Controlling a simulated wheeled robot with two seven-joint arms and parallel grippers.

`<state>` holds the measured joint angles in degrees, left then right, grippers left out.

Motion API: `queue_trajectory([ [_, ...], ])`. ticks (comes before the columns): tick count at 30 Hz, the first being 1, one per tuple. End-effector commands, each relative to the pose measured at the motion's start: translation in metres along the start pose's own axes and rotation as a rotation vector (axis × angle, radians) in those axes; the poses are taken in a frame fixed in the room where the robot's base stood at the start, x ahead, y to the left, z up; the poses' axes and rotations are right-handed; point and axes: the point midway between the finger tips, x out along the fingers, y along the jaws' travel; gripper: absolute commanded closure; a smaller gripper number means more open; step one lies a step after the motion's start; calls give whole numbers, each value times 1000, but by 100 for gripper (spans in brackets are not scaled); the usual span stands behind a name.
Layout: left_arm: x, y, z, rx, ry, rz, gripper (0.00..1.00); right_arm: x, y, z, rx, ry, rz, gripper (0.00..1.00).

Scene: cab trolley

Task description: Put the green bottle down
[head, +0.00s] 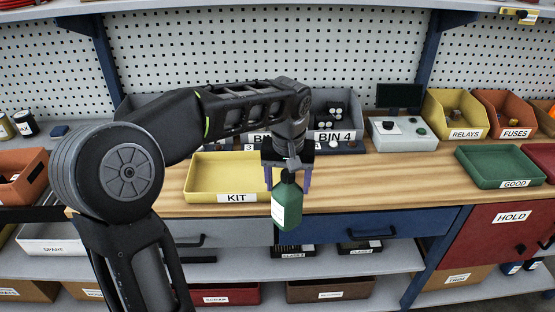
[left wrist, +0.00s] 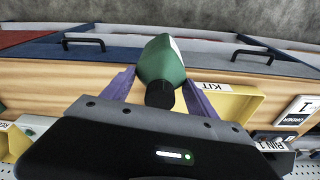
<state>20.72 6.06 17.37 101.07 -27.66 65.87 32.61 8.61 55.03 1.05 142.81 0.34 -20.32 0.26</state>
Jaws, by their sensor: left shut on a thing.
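The green bottle (head: 287,205) has a dark cap and a white label. It also shows in the left wrist view (left wrist: 163,62), cap toward the camera. My left gripper (head: 288,180) is shut on the bottle near its top, with a purple finger on each side; the fingers also show in the left wrist view (left wrist: 160,88). In the head view the bottle hangs upright in front of the bench's front edge, its lower part over the drawer fronts. I cannot tell its exact gap from the bench. My right gripper is not in view.
The yellow KIT tray (head: 228,197) is just left of the bottle on the wooden bench (head: 390,180). A green GOOD tray (head: 500,184) stands at the right. Between them the bench top is clear. A grey box with buttons (head: 402,142) stands behind, and drawer handles (head: 368,234) project below.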

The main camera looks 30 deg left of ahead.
Motion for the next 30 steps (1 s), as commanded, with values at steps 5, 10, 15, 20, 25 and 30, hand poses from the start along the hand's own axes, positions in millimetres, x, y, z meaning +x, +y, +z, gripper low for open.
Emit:
queue_trajectory([
  [5, 59, 29, 26, 122, -7, 17, 100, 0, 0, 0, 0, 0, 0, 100],
  [10, 129, 63, 56, 267, -10, 38, 100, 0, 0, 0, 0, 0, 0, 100],
  [15, 183, 90, 78, 377, -6, 57, 100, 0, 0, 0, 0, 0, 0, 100],
  [20, 219, 107, 93, 452, -4, 68, 100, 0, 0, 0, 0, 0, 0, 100],
  [25, 236, 113, 99, 480, -6, 74, 100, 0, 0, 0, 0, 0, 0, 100],
  [30, 236, 113, 100, 481, -9, 73, 100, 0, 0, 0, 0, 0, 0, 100],
])
